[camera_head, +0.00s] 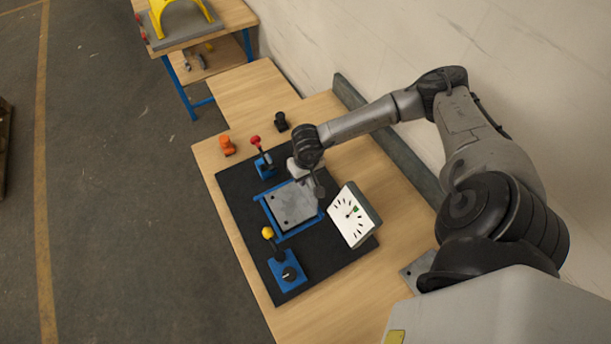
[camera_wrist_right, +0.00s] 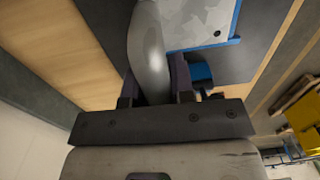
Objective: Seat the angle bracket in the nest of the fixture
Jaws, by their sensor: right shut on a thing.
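The angle bracket (camera_head: 292,206) is a mottled grey plate with small holes, over the blue nest of the fixture (camera_head: 281,237) on the black mat. Blue edging shows along its left and lower sides; I cannot tell whether it lies flat or slightly above. My right gripper (camera_head: 305,179) is above the plate's upper right side. In the right wrist view the jaws (camera_wrist_right: 157,85) are shut on a smooth grey upright part, seemingly the bracket's upright leg (camera_wrist_right: 149,45). The plate (camera_wrist_right: 197,20) and a blue edge show beyond. My left gripper is not in view.
A white dial box (camera_head: 353,215) stands close right of the nest. Orange (camera_head: 227,145) and black (camera_head: 281,121) small parts sit on the wooden bench.

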